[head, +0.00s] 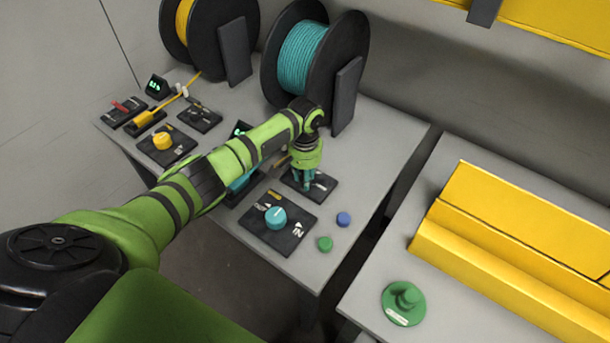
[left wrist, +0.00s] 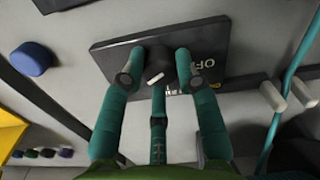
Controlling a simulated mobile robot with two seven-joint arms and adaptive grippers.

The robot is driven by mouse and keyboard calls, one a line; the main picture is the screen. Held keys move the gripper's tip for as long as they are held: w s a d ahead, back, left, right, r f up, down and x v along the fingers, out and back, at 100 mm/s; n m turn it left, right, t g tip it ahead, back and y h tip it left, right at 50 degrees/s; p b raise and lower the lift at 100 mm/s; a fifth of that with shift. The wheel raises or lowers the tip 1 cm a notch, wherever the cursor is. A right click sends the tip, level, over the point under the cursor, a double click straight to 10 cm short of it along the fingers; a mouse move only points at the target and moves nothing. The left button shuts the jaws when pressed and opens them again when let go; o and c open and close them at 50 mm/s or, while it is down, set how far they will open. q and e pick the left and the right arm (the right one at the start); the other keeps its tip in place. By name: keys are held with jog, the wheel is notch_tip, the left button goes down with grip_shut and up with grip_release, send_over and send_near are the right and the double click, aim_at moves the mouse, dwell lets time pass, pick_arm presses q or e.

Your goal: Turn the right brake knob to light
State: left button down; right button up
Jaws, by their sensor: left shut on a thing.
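The right brake knob (left wrist: 158,58) is dark with a white pointer mark and sits on a black plate (left wrist: 115,58) lettered "OFF"; other lettering is partly covered. My left gripper (left wrist: 158,76) has its teal fingers closed around the knob from both sides and from below in the left wrist view. In the head view, my left gripper (head: 308,184) points down onto the same plate (head: 326,186), and its fingers hide most of the knob. The pointer's exact setting is hard to read. My right gripper is not in view.
A teal knob (head: 275,217) on a larger black plate (head: 290,238), a blue cap (head: 343,219) and a green cap (head: 325,243) are close by. A teal cable reel (head: 300,57) stands behind. Left are a yellow knob (head: 162,142) and another small plate (head: 198,116).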

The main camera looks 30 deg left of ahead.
pick_arm(q)
jog(key=shift+s+r+n+p, duration=0.1)
jog(key=shift+n+p, duration=0.6)
jog(key=shift+p, duration=0.2)
jog(key=n+p, duration=0.3)
jog(key=shift+d, duration=0.1)
jog(key=n+p, duration=0.2)
jog(key=n, duration=0.1)
jog(key=shift+n, duration=0.4)
jog(key=shift+f+n+p, duration=0.2)
jog(key=shift+n+p, duration=0.55)
jog(key=shift+n, duration=1.05)
jog(key=c, duration=0.9)
grip_release()
jog(key=shift+r, duration=0.1)
